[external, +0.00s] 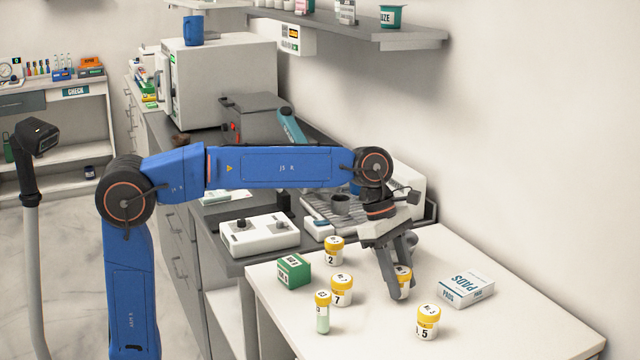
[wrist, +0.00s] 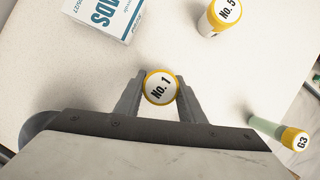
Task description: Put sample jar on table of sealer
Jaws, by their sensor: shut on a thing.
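My gripper (external: 402,285) points down over the right part of the white table (external: 480,258). It is shut on a sample jar (external: 404,274) with a yellow-rimmed lid, partly hidden by the fingers. In the wrist view the jar (wrist: 161,87) reads "No. 1" and sits upright between the fingertips (wrist: 160,95). I cannot tell whether its base touches the table. On the dark counter behind, a grey machine (external: 248,112) with a blue lever (external: 293,126) may be the sealer; my arm hides its lower part.
Other yellow-lidded jars stand around: 2 (external: 334,250), 7 (external: 341,289) and 5 (external: 428,321). A green-filled vial (external: 322,312), a green box (external: 293,270) and a pads box (external: 459,290) are nearby. A white two-knob unit (external: 260,234) sits on the counter. A shelf (external: 360,28) overhangs the back.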

